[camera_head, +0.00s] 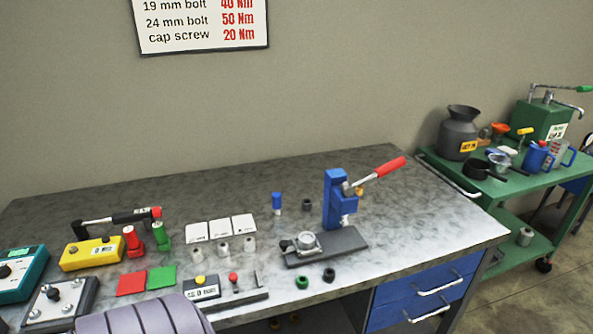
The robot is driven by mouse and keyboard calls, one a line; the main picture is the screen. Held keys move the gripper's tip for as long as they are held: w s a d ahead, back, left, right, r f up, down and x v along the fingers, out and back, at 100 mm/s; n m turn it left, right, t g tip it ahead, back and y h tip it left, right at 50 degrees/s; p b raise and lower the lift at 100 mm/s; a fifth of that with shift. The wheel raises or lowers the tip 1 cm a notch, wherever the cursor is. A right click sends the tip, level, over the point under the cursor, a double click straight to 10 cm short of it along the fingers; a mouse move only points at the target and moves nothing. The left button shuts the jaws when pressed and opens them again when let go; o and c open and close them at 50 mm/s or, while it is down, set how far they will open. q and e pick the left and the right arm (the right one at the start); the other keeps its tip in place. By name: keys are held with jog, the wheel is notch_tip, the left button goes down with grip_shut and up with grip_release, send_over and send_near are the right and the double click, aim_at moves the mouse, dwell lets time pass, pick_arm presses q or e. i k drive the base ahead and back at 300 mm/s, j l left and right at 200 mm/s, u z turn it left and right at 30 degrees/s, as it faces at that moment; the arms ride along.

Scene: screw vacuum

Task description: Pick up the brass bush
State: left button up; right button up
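I cannot pick out the brass bush for certain. A small gold-coloured piece (359,191) shows just right of the blue lever press (336,200) on the bench; I cannot tell if it is a loose bush or part of the press. A small brownish piece (275,323) also shows in the shadow under the bench edge, too dark to make out. Neither of my grippers is in view.
The grey bench (400,225) holds a small clamp (306,243), dark and green rings (329,275), white cylinders, cards, a yellow box (92,253) and a teal box (20,275). A green cart (490,180) stands right. The bench's back is mostly clear.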

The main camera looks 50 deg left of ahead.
aim_at(358, 191)
jog(key=u, duration=1.75)
jog(key=i+l+u, duration=0.1)
jog(key=l+u, duration=0.8)
jog(key=i, duration=0.05)
